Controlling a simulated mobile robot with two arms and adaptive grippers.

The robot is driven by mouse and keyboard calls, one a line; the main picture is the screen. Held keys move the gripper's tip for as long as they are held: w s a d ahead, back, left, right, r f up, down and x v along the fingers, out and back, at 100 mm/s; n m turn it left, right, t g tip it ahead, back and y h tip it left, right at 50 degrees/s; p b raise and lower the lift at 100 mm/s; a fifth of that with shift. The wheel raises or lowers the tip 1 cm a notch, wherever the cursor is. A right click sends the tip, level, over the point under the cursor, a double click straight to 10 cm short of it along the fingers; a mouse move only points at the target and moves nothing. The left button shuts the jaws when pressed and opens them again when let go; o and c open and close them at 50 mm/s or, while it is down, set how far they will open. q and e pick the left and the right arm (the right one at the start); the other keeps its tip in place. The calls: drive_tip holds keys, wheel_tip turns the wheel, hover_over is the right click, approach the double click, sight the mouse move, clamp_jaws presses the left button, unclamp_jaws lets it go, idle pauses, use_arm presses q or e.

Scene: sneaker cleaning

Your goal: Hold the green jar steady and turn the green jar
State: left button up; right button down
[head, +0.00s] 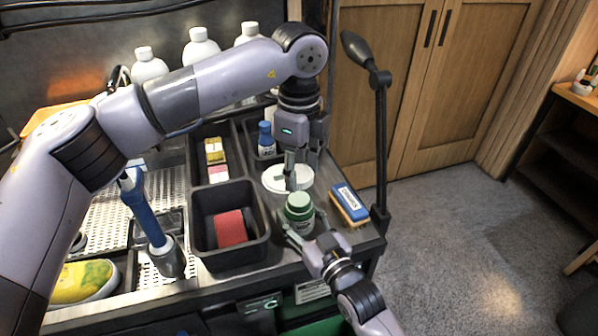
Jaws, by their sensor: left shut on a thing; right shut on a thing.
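The green jar (299,222) stands upright near the front right of the bench, with a green lid (299,201) on top and a pale label. My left gripper (291,188) comes down from above and is shut at the jar's top; its exact contact with the lid is hard to see. My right gripper (305,231) reaches in from the front, low on the jar, and is shut on its body with a finger on either side.
A white round dish (272,180) lies just behind the jar. A blue-and-white brush (350,203) lies to the right, beside a black lamp stand (381,150). A black bin (262,250) with a red block (230,228) is to the left. A blue bottle (265,138) stands behind.

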drive_tip(key=c, duration=0.6)
unclamp_jaws()
